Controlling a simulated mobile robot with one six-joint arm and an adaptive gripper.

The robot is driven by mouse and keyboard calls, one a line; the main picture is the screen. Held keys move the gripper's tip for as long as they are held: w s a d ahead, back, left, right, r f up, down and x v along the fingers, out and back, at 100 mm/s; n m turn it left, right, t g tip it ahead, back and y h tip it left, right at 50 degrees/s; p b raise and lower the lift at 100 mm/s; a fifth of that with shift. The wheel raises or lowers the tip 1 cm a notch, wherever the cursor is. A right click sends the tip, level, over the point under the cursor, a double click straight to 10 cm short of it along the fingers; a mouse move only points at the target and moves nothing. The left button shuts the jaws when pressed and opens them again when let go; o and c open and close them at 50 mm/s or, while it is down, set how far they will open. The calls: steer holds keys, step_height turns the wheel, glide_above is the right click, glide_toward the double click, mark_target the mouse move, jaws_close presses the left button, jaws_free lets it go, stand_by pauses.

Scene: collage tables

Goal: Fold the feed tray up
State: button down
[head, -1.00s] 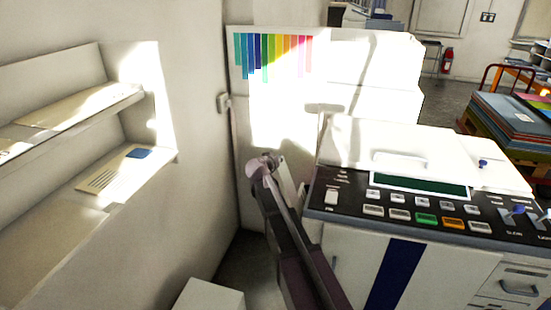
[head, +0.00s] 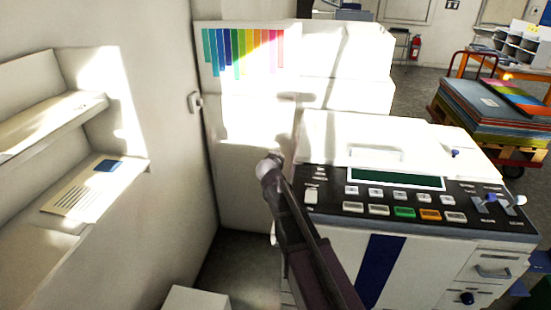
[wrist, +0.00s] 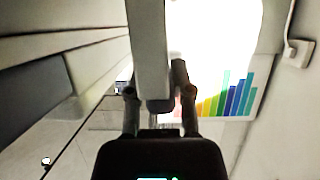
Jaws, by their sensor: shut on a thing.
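In the wrist view a pale grey bar, which looks like the edge of the feed tray (wrist: 148,35), runs down from the top of the picture between my fingers. My gripper (wrist: 154,80) is shut on it, one finger on each side. The white copier (head: 450,262) stands right of my arm in the head view, with its dark button panel on top. My arm reaches up along the copier's left side. The gripper and the held part of the tray cannot be made out in the head view, so the tray's tilt is unclear.
A wall with shelves (head: 75,116) stands close on the left. A white cabinet with a colour chart (head: 245,52) is behind the copier. A low white box (head: 195,298) sits at the bottom. A loaded trolley (head: 485,108) stands at right. A narrow floor gap lies left of the copier.

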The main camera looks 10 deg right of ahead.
steer(key=shift+d, duration=0.25)
steer(key=c, duration=0.6)
jaws_free()
steer(key=shift+d, duration=0.1)
steer(key=shift+o, duration=0.2)
steer(key=shift+a, duration=0.2)
steer(key=shift+r, duration=0.1)
